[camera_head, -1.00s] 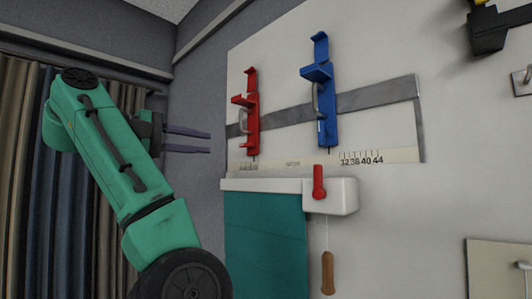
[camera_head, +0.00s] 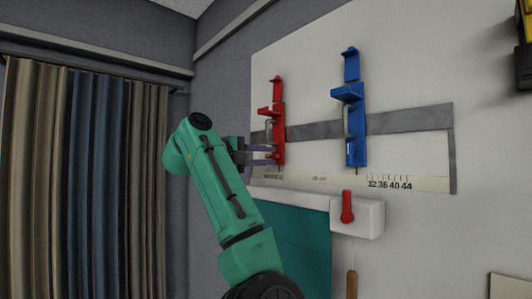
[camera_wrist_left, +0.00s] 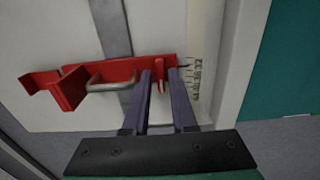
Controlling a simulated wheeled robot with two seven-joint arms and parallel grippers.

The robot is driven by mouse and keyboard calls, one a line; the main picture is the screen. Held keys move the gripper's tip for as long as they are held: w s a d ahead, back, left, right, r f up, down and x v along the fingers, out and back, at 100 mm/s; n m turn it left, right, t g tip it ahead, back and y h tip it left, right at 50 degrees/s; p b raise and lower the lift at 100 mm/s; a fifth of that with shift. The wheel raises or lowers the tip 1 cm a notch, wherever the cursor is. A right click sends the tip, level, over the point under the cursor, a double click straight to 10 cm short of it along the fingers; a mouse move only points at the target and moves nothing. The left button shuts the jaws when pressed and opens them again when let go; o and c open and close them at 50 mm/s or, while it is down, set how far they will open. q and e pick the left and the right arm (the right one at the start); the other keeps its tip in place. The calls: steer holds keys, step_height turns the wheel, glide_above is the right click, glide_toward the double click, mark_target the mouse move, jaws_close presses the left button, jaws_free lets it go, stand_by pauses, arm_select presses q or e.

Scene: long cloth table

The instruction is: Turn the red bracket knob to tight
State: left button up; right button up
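The red bracket (camera_head: 277,100) is mounted upright on the grey strip of the white board, and it also shows sideways in the left wrist view (camera_wrist_left: 120,72). Its small red knob (camera_wrist_left: 160,76) stands out near the scale end of the bracket. My left gripper (camera_head: 272,152) is at the lower part of the bracket. In the left wrist view its two purple fingers (camera_wrist_left: 160,82) are open, one on each side of the knob, with small gaps visible. Whether the fingertips touch the bracket is unclear. My right gripper is not in view.
A blue bracket (camera_head: 354,115) is mounted to the right on the same grey strip (camera_head: 410,121). Below are a numbered scale (camera_head: 400,184) and a white box (camera_head: 370,220) with a red lever (camera_head: 347,207). Curtains (camera_head: 90,180) hang at the left.

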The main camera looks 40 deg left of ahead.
arm_select(q)
steer(key=shift+w, duration=0.1)
jaws_close()
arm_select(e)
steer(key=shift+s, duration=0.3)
arm_select(q)
steer(key=shift+m, duration=0.3)
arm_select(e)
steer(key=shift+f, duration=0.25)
arm_select(q)
steer(key=m+b, duration=0.2)
steer(key=m, duration=0.1)
steer(key=shift+f, duration=0.15)
steer(key=m+b, duration=0.2)
steer(key=m, duration=0.2)
steer(key=shift+m, duration=0.3)
steer(key=m, duration=0.4)
steer(key=shift+m+b, duration=0.3)
steer(key=m, duration=0.5)
steer(key=shift+r, duration=0.25)
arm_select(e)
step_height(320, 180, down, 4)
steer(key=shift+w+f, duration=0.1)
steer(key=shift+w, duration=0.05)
